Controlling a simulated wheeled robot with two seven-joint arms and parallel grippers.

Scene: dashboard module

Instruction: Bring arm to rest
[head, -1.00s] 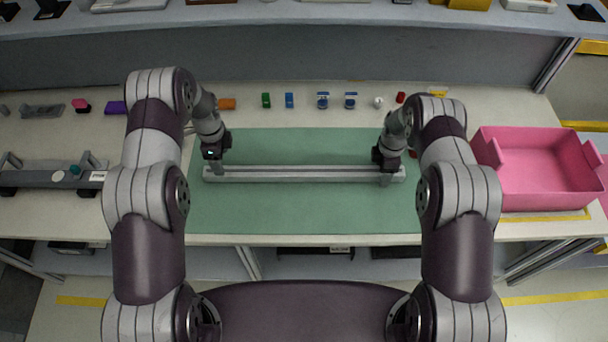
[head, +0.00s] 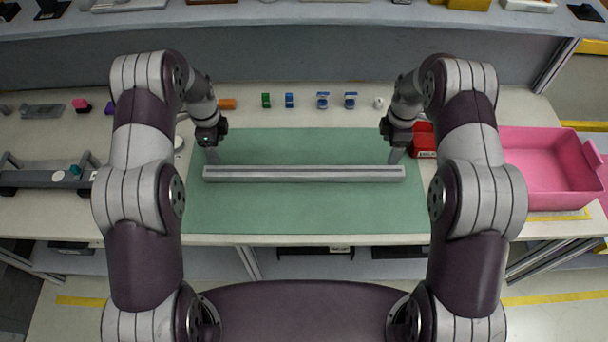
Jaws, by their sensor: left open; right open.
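A long grey bar (head: 304,174) lies across the green mat (head: 300,215) on the workbench. My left gripper (head: 212,156) is open and stands just behind the bar's left end. My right gripper (head: 396,156) is open and stands just behind the bar's right end. Both point down, and neither holds anything that I can see. Whether the fingertips touch the mat or the bar cannot be told.
A pink bin (head: 548,180) stands at the right, with a red box (head: 424,140) beside my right gripper. Several small coloured parts, such as a green one (head: 266,100), line the back. A dark rack (head: 45,178) is at the left. The mat's front is clear.

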